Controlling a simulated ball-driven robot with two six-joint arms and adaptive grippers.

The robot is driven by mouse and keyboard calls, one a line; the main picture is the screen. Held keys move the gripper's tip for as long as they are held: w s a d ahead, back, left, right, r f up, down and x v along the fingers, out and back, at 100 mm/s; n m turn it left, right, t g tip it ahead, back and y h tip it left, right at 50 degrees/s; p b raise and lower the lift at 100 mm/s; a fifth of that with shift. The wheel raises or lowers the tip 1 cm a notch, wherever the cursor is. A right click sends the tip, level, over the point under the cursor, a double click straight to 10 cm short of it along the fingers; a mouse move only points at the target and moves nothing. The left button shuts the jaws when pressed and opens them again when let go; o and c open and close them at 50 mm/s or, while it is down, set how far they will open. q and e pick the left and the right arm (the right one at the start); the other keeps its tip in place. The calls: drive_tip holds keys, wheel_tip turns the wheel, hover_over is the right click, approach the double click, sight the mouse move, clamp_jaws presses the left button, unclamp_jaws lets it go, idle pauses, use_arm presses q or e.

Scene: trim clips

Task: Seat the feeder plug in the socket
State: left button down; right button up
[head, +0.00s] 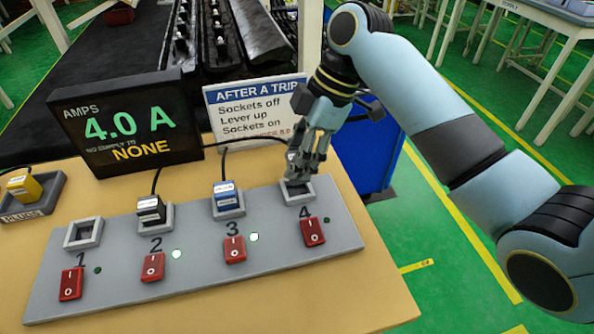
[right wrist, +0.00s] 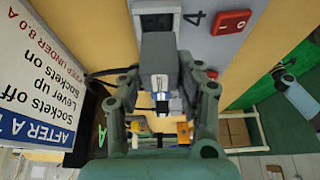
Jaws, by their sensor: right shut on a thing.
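A grey panel (head: 110,262) on the table has numbered sockets 1 to 4. My right gripper (head: 300,168) is just above socket 4 (head: 297,192), pointing down. It is shut on a grey plug (right wrist: 159,55), seen between the fingers in the right wrist view, where socket 4 (right wrist: 157,8) lies just past the plug's end. The fingers mostly hide the plug in the head view. I cannot tell whether its tip touches the socket. A black plug (head: 151,210) sits in socket 2 and a blue plug (head: 227,195) in socket 3. Socket 1 (head: 83,233) is empty. My left gripper is not in view.
Red switches sit below the sockets, including switch 4 (head: 312,232). Lamps by 2 and 3 glow green. A display (head: 125,125) reads 4.0 A, and a sign (head: 240,98) stands behind the panel. A yellow plug (head: 24,187) rests in a dark tray (head: 46,196) at left.

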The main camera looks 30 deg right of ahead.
drive_tip(key=shift+w+f, duration=0.1)
drive_tip(key=shift+f, duration=2)
drive_tip(key=o, duration=1.2)
drive_tip(key=shift+f, duration=0.15)
drive_tip(key=shift+r, duration=0.25)
drive_tip(key=v, duration=1.2)
drive_tip(key=shift+f, duration=0.1)
drive_tip(key=shift+f, duration=0.1)
